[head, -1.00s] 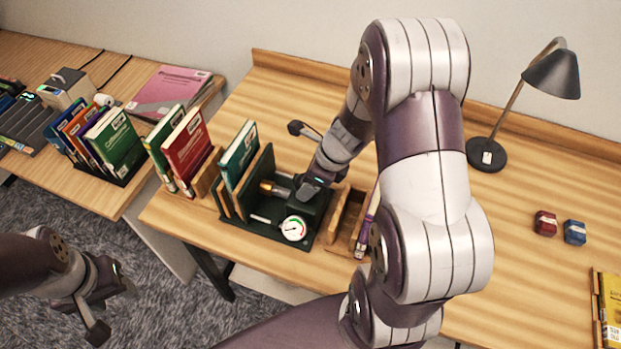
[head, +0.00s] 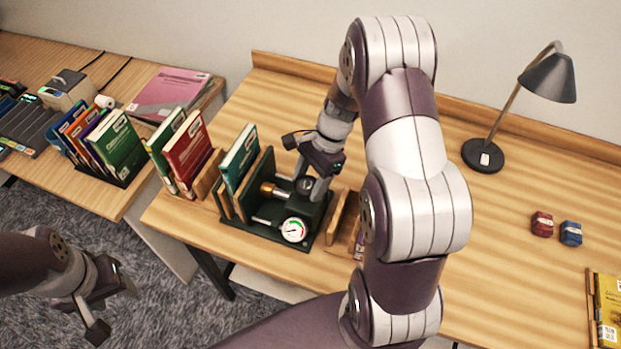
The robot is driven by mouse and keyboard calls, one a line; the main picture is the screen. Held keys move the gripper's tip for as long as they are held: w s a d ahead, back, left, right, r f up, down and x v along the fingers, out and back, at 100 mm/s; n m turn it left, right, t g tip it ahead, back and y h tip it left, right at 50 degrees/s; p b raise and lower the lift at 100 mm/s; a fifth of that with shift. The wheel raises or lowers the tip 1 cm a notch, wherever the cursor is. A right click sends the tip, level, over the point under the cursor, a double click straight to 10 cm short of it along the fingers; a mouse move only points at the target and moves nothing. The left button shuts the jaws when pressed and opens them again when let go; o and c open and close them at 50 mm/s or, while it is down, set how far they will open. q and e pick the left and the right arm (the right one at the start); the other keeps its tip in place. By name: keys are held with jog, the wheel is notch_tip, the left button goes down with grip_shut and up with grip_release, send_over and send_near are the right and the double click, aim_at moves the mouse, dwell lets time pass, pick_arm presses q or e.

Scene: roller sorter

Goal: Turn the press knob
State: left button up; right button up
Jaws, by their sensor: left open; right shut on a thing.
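The press (head: 262,233) is a dark green frame on the wooden desk, with a brass spindle (head: 273,191) and a white round gauge (head: 293,230). A green book (head: 239,160) stands upright at its left end between boards. The dark press knob (head: 304,185) is at the right end of the spindle, partly hidden by my fingers. My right gripper (head: 308,187) reaches down from above and is shut on the knob. My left gripper (head: 118,308) is open and empty, low at the left above the floor, away from the desk.
Red and green books (head: 187,150) stand left of the press. A wooden holder (head: 341,224) is close on its right, partly behind my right arm. A lamp (head: 484,155) and red and blue blocks (head: 542,224) are further right. The desk's middle is clear.

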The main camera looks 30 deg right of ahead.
jog(key=shift+w+n+g, duration=0.1)
jog(key=shift+n+g, duration=0.3)
jog(key=shift+n, duration=0.5)
jog(key=shift+a+r+n+g+p, duration=0.15)
jog(key=shift+n+g+p, duration=0.15)
jog(key=shift+n+p, duration=0.45)
jog(key=n+g+h+p, duration=0.1)
jog(key=n+p, duration=0.2)
jog(key=p, duration=0.4)
jog(key=shift+r+n, duration=0.15)
jog(key=shift+n, duration=0.2)
jog(key=shift+f+n+p, duration=0.3)
jog(key=shift+f+p, duration=0.05)
jog(key=shift+p, duration=0.4)
jog(key=o, duration=1)
jog(key=shift+o, duration=0.2)
